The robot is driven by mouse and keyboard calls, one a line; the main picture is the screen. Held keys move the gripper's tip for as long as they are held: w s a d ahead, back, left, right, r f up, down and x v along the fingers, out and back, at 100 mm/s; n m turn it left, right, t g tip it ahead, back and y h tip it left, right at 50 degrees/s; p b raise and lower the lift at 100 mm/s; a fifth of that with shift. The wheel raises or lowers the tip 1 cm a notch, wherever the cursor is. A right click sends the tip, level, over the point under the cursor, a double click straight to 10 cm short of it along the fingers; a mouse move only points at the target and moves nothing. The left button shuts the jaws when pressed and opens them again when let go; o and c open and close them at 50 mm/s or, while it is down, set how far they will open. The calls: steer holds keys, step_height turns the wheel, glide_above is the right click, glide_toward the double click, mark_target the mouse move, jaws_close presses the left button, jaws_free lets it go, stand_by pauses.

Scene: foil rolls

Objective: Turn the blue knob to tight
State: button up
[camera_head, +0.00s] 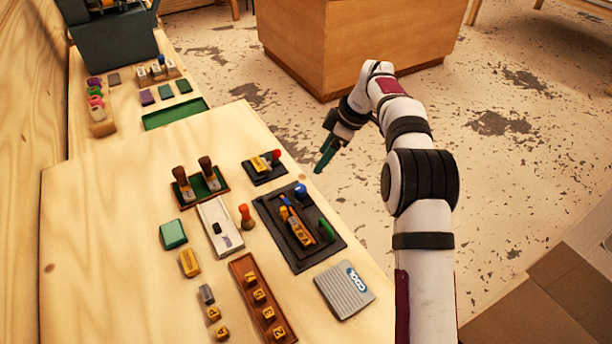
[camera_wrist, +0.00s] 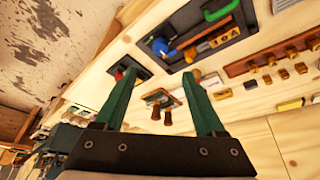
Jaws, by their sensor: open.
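The blue knob (camera_head: 300,190) sits at the top right corner of a black tray (camera_head: 262,212) on the wooden table. It also shows in the wrist view (camera_wrist: 160,46), above and between my fingers. My gripper (camera_head: 322,160) is open and empty, with green fingers, past the table's right edge and above the floor. In the wrist view my gripper (camera_wrist: 163,80) shows two green fingers spread apart. The fingers are clear of the knob. Any tight marking is too small to read.
The black tray also holds a yellow-lettered tool (camera_head: 297,228) and a green part (camera_head: 326,231). A small black tray (camera_head: 252,180) with a red knob (camera_head: 276,155) stands beyond. A grey block labelled COOL (camera_head: 342,293) lies nearer. Open floor lies to the right.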

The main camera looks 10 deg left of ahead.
mark_target(302, 188)
steer(key=x, duration=1.3)
steer(key=shift+a+f, duration=0.1)
steer(key=shift+f, duration=0.25)
jaws_close()
